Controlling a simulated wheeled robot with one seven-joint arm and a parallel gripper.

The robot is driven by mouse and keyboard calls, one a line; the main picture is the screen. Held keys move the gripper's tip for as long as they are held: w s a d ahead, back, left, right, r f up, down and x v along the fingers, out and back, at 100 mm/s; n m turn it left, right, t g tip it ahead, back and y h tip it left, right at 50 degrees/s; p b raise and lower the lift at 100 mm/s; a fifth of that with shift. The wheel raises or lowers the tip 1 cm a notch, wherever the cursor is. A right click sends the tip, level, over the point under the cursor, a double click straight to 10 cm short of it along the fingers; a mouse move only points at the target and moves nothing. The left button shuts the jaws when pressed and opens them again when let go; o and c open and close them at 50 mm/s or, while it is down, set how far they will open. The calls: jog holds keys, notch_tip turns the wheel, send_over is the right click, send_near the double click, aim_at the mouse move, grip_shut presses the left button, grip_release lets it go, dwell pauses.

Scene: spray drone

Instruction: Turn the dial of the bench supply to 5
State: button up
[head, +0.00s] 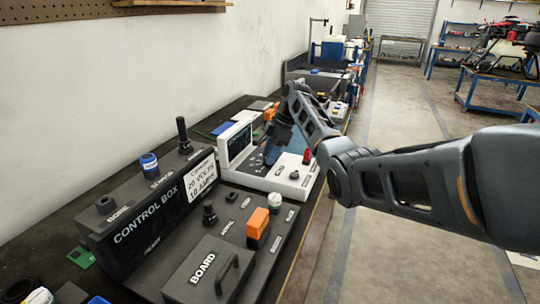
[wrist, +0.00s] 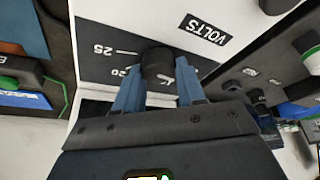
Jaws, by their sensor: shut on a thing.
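The bench supply (head: 262,179) is a white unit with a dark upright screen, standing on the dark bench in the head view. In the wrist view its white face (wrist: 160,12) carries a VOLTS label and a dark scale on which 25 and part of another number show. The black dial (wrist: 157,62) sits between the blue fingers of my gripper (wrist: 157,82), which is shut on it. In the head view my gripper (head: 272,152) reaches down to the unit and hides the dial. The dial's pointer cannot be made out.
A black control box (head: 150,215) stands left of the supply. In front are a board box (head: 205,270) with a handle and an orange block (head: 257,223). A red part (head: 306,157) stands at the supply's right edge.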

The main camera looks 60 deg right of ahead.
dwell(0.3)
jog(key=o, duration=1)
jog(key=shift+o, duration=0.2)
jog(key=b+v, duration=0.1)
jog(key=v, duration=0.7)
jog(key=shift+f, duration=0.1)
